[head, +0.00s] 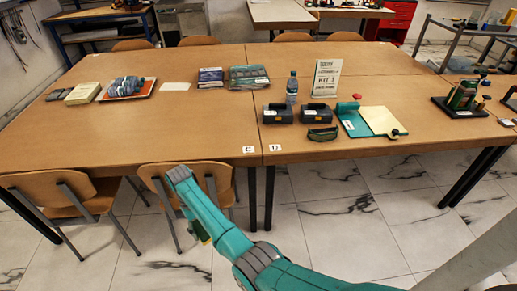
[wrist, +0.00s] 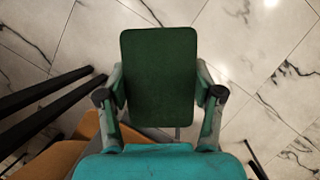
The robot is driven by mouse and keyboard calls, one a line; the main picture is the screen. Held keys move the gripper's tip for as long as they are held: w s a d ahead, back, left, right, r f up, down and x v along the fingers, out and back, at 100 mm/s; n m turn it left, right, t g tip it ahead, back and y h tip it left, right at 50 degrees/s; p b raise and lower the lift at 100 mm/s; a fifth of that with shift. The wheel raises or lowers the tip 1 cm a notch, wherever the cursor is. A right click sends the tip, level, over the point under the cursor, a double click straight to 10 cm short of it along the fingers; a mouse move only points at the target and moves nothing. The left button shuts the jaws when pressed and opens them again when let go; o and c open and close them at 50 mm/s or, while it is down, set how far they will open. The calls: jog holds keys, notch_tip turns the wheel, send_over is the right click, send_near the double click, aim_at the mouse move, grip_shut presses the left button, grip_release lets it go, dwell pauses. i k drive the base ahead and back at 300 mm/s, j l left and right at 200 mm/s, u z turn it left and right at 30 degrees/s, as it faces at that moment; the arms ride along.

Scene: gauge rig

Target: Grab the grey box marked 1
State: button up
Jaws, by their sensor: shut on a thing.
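Two dark grey boxes stand side by side on the table, the left one (head: 278,113) and the right one (head: 318,114). Each has a small pale label too small to read, so I cannot tell which is marked 1. My gripper (wrist: 160,88) is shut on a dark green block (wrist: 159,60) with a flat, rounded-corner face, one finger on each side. It is held over the floor, in front of the table and well away from the grey boxes. In the head view my arm largely hides the gripper.
Chairs (head: 62,196) line the near table edge. The table (head: 190,125) is clear left of the boxes.

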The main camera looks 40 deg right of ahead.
aim_at(312, 112)
jog(key=j+z, duration=0.85)
jog(key=j, duration=0.2)
